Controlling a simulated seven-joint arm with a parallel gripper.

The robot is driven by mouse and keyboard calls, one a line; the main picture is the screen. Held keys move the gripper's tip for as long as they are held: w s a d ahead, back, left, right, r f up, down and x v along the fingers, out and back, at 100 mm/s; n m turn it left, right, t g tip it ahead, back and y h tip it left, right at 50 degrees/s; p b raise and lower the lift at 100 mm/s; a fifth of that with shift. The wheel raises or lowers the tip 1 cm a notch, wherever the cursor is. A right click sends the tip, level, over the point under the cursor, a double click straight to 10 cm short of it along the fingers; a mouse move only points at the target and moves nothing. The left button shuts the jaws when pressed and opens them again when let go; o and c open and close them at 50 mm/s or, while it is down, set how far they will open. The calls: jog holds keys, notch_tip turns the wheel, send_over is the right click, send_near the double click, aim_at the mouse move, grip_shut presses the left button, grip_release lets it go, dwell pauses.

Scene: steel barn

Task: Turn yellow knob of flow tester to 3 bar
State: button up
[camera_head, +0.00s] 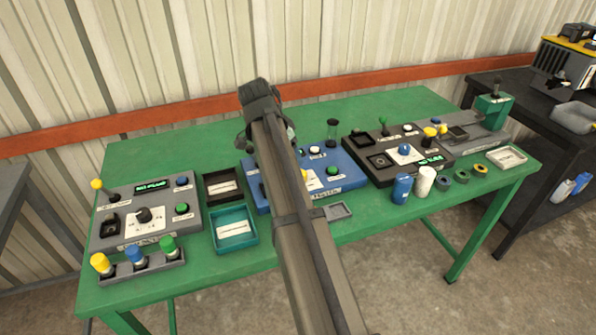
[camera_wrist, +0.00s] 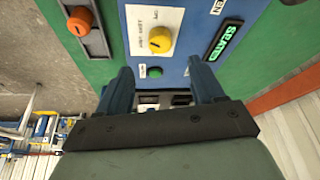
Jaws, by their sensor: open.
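A blue panel box (camera_head: 342,160) sits mid-table, partly hidden behind my arm; its front label is too small to read. In the wrist view, the yellow knob (camera_wrist: 159,40) sits on a white plate on this blue panel (camera_wrist: 200,22). A lit green display (camera_wrist: 224,40) and a green button (camera_wrist: 153,72) are near it. In the head view a sliver of the yellow knob (camera_head: 304,174) shows beside my arm. My gripper (camera_wrist: 163,82) is open and empty, with the knob apart from and beyond its fingertips. The knob's setting is not legible.
A grey panel (camera_head: 190,200) with a black knob stands left, a black panel (camera_head: 385,173) with a blue knob right. Teal (camera_head: 252,240) and black trays lie between panels. Blue and white cups (camera_head: 403,190) stand at the front right.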

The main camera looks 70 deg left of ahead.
jog(key=x, duration=0.9)
jog(key=shift+w, duration=0.1)
jog(key=c, duration=1.1)
